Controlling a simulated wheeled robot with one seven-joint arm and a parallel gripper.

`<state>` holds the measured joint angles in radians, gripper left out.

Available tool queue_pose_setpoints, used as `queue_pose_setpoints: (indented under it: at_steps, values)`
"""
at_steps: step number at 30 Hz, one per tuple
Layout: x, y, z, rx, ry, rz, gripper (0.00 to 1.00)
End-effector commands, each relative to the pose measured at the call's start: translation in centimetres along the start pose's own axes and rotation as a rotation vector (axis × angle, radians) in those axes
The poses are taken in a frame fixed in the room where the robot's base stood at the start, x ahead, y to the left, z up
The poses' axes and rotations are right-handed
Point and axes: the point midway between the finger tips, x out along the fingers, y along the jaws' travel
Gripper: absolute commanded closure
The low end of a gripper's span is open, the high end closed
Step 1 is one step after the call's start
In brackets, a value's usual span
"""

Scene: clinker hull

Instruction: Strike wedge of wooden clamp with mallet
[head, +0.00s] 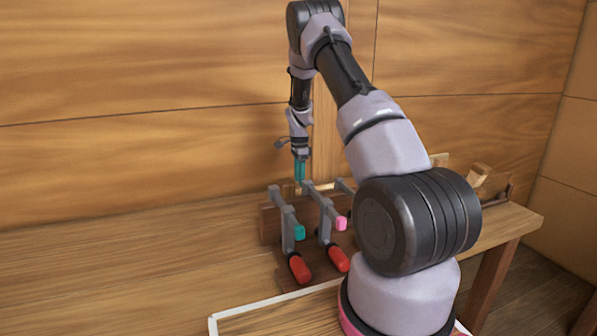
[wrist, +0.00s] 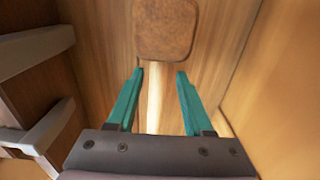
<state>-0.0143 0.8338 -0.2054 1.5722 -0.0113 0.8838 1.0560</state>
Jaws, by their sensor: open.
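My gripper (head: 300,172) points down behind the row of clamps, close to the plank wall. In the wrist view its two teal fingers (wrist: 157,100) are apart, with nothing gripped. A pale wooden bar (wrist: 154,95) shows between and below the fingers. Beyond it is a brown rounded block (wrist: 166,30); together they look like a mallet's handle and head, but I cannot be sure. A pale wooden block (head: 480,174) stands at the bench's right end, partly hidden by my arm. I cannot make out the wooden clamp or its wedge with certainty.
Metal clamps with red handles (head: 299,268) (head: 338,259) stand in a dark wooden rack (head: 270,226) on the bench (head: 130,260). Grey clamp bars (wrist: 40,50) lie close left of the fingers in the wrist view. The wall (wrist: 275,90) is close right. The bench's left side is clear.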

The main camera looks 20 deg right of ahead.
Motion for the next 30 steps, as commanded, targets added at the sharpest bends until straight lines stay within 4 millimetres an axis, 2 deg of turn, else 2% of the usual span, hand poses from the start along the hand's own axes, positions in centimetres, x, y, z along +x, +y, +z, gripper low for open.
queue_pose_setpoints:
  at_steps: [6, 12, 26, 27, 29, 30]
  values:
    - [2.7, 0.1, 0.0, 0.0, 0.0, 0.001, 0.49]
    - [4.3, 0.0, 0.0, -0.001, 0.0, 0.0, 0.49]
    - [5.1, 0.0, 0.0, 0.0, 0.0, 0.0, 0.49]
    - [5.1, 0.0, 0.0, -0.001, 0.0, 0.0, 0.56]
    - [5.1, 0.0, 0.0, -0.001, 0.0, 0.0, 0.79]
    - [5.1, 0.0, 0.0, -0.001, 0.0, 0.0, 0.95]
